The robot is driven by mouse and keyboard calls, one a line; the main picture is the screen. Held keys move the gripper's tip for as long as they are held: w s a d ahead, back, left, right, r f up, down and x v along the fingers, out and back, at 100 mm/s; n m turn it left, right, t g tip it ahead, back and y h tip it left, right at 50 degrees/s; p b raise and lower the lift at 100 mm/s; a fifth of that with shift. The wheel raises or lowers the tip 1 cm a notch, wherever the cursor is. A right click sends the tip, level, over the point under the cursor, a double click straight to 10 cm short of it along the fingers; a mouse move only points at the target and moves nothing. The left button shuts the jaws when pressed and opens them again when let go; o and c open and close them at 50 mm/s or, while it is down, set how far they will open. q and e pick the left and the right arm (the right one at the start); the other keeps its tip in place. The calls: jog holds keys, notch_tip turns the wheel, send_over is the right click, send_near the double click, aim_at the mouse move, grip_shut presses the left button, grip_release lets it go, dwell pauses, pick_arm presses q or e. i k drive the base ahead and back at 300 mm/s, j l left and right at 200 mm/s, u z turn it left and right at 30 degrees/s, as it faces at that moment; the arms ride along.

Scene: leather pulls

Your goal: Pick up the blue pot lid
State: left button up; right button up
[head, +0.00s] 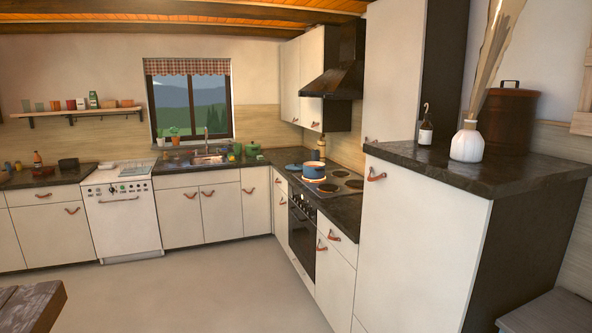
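A flat, round blue thing that looks like the blue pot lid (293,167) lies on the dark counter, just left of the stove's hob. Next to it, a small blue pot (314,171) with an orange-brown band stands on the hob (340,184). Both are far off and small, so the lid's knob and rim cannot be made out. Neither of my grippers is in view.
A tall cabinet with a dark top (540,168) fills the right and bears a white vase (467,143) and a brown canister (510,120). A dark table corner (30,308) juts in at lower left. The grey floor (190,295) between is clear.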

aim_at(295, 166)
jog(key=i+u, duration=0.1)
jog(key=u, duration=0.25)
jog(key=i, duration=4.7)
jog(key=i+j+z, duration=0.15)
jog(key=i, duration=1.5)
jog(key=i+z, duration=0.3)
